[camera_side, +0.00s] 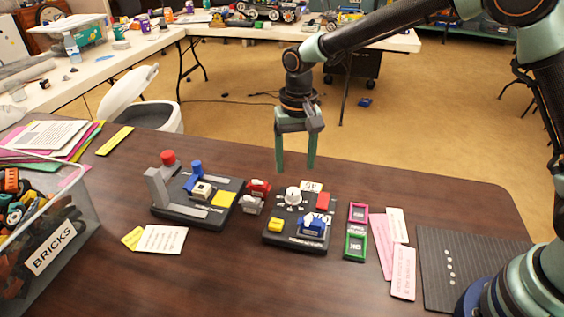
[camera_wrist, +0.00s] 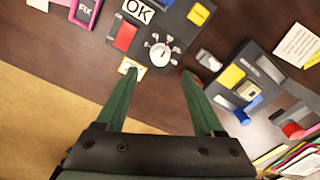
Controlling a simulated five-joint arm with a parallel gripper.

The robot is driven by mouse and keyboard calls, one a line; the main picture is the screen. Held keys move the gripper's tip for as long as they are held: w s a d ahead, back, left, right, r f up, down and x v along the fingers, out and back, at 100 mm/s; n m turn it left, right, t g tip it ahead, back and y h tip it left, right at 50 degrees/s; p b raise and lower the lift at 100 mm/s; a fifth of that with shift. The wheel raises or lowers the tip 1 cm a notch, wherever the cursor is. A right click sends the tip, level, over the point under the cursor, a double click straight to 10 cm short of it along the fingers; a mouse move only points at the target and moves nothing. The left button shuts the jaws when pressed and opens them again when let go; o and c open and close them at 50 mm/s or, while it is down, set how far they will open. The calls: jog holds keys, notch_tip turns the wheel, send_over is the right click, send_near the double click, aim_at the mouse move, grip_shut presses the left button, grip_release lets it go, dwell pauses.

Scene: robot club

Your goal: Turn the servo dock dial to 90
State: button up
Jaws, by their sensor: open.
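The dock (camera_side: 278,242) is a black board on the table, also in the wrist view (camera_wrist: 185,35). Its white round dial (camera_side: 293,194) has marks around it and shows in the wrist view (camera_wrist: 159,53). I cannot read which mark its pointer is at. My gripper (camera_side: 296,168) is open and empty, its green fingers pointing down above and behind the dial. In the wrist view the fingertips (camera_wrist: 158,72) are on either side of the dial's near edge, apart from it.
Red (camera_side: 323,201), yellow (camera_side: 275,225) and blue (camera_side: 313,224) blocks sit on the dock. A small yellow-edged card (camera_side: 311,186) lies behind it. A second black board (camera_side: 188,214) with a red-topped lever stands left. Framed tags (camera_side: 355,246) lie right.

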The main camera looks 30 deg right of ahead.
jog(key=shift+r, duration=2.05)
jog(key=s+d+r+n+t, duration=0.2)
jog(key=s+d+r+t, duration=0.1)
jog(key=s+d+r, duration=0.5)
jog(key=s+d+r+n+t, duration=0.1)
jog(key=s+d+t, duration=0.1)
jog(key=s+d, duration=0.5)
jog(key=shift+s+d+r+n, duration=0.25)
jog(key=shift+s+n, duration=0.05)
jog(key=shift+s, duration=0.5)
